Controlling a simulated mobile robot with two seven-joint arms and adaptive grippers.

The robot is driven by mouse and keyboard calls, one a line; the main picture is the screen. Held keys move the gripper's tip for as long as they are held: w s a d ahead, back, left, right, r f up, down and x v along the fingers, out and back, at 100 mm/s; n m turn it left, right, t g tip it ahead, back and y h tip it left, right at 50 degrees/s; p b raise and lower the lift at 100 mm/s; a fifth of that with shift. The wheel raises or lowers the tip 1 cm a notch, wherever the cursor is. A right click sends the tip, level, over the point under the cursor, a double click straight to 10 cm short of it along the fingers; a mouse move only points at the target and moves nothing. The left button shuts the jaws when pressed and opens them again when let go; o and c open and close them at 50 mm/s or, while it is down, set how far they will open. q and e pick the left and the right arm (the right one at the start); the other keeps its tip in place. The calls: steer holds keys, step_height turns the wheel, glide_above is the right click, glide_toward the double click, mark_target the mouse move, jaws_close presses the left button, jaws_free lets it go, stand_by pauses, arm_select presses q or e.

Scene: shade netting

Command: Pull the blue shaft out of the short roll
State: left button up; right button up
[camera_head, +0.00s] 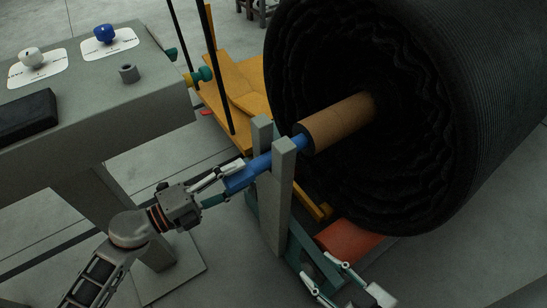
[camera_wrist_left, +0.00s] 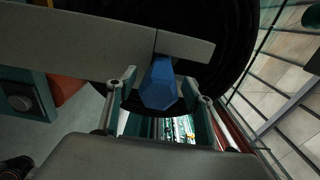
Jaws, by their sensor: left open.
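A large black netting roll (camera_head: 420,130) fills the upper right, with a brown cardboard core (camera_head: 338,123) sticking out of its near end. The blue shaft (camera_head: 263,164) comes out of the core and passes between two grey upright posts (camera_head: 282,190). Its faceted end (camera_wrist_left: 160,88) shows in the left wrist view. My left gripper (camera_head: 232,178) is open, with its fingers on either side of the shaft's end; contact cannot be told. My right gripper (camera_head: 317,266) is open and empty at the bottom, below the roll. The shaft's part inside the core is hidden.
A yellow frame (camera_head: 240,85) stands behind the posts. An orange-red block (camera_head: 350,240) lies below the roll.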

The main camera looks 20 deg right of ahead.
arm_select(q)
steer(key=c, duration=1.4)
steer(key=shift+r, duration=0.1)
jaws_close()
